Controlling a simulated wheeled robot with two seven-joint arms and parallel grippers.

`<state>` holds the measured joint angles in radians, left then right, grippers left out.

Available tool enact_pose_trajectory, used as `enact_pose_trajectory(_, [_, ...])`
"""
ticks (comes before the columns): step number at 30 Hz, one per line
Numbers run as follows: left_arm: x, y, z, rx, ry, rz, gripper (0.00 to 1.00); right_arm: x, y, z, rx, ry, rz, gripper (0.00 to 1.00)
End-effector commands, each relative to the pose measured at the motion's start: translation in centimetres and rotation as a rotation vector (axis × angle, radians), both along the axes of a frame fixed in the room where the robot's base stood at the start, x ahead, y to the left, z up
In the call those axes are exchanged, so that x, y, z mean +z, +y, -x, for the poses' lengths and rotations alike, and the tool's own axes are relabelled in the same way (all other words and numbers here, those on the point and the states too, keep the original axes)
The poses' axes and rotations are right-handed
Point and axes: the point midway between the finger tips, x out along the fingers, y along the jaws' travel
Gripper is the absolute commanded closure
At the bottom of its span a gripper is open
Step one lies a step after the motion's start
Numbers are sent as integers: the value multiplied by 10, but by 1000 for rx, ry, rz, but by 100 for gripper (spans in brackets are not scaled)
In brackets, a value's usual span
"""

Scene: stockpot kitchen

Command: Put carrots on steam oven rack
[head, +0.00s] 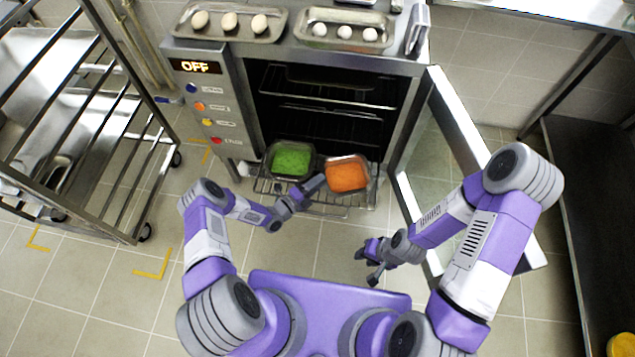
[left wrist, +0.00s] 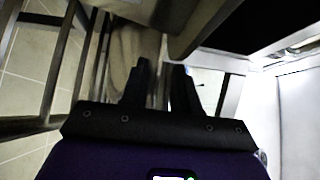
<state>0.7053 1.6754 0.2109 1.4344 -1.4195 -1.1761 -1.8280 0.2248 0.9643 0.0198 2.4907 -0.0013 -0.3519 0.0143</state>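A pan of orange carrots (head: 347,174) is at the right of the pulled-out wire rack (head: 328,210), in front of the oven opening. Whether it rests on the wires or hangs just above them is unclear. My left gripper (head: 318,184) is at the pan's left edge, its fingertips partly hidden. In the left wrist view its two fingers (left wrist: 163,70) stand a small gap apart near a beige edge; whether they grip the pan is unclear. My right gripper (head: 367,266) is open and empty above the floor, in front of the rack.
A pan of green food (head: 291,159) sits on the rack's left. The oven door (head: 445,150) stands open to the right. Trays of eggs (head: 230,22) and white round items (head: 345,30) are on top. A metal trolley (head: 75,110) stands left.

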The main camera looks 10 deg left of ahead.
Motion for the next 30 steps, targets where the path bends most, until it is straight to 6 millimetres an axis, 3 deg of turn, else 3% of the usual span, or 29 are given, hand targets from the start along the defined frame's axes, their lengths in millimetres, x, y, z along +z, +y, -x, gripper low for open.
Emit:
enact_pose_trajectory(5, [2, 7, 7, 1, 2, -1, 70, 3, 0, 0, 0, 0, 0, 66])
enact_pose_trajectory(21, [-2, 72, 84, 2, 1, 1, 70, 24, 0, 0, 0, 0, 0, 66])
enact_pose_trajectory(26, [-2, 77, 87, 5, 41, 17, 70, 24, 0, 0, 0, 0, 0, 66])
enact_pose_trajectory(30, [1, 71, 69, 54, 296, 124, 70, 24, 0, 0, 0, 0, 0, 66])
